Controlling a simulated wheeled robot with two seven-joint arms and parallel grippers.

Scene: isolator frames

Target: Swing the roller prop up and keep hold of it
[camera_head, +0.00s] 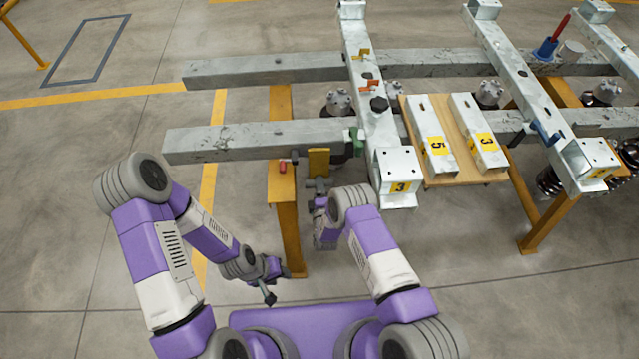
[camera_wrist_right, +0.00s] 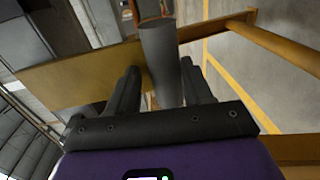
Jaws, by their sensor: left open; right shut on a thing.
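The roller prop shows in the right wrist view as a grey round bar (camera_wrist_right: 162,62) between the two dark fingers of my right gripper (camera_wrist_right: 158,84). An orange-brown part is at the bar's far end. In the head view my right gripper (camera_head: 318,187) is at the yellow stand under the near rail's left part, just below an upright yellow plate (camera_head: 318,161). It is shut on the bar; the arm and wrist hide most of the prop, so its tilt is hard to tell. My left gripper (camera_head: 268,292) is open and empty, low in front of the stand's post.
The yellow stand (camera_head: 282,205) is close to both grippers. Grey rails (camera_head: 225,143) run left to right above it. A cross beam with a "3" label (camera_head: 393,165) is right of my right gripper. A wooden board (camera_head: 462,180) carries two blocks. Floor at left is clear.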

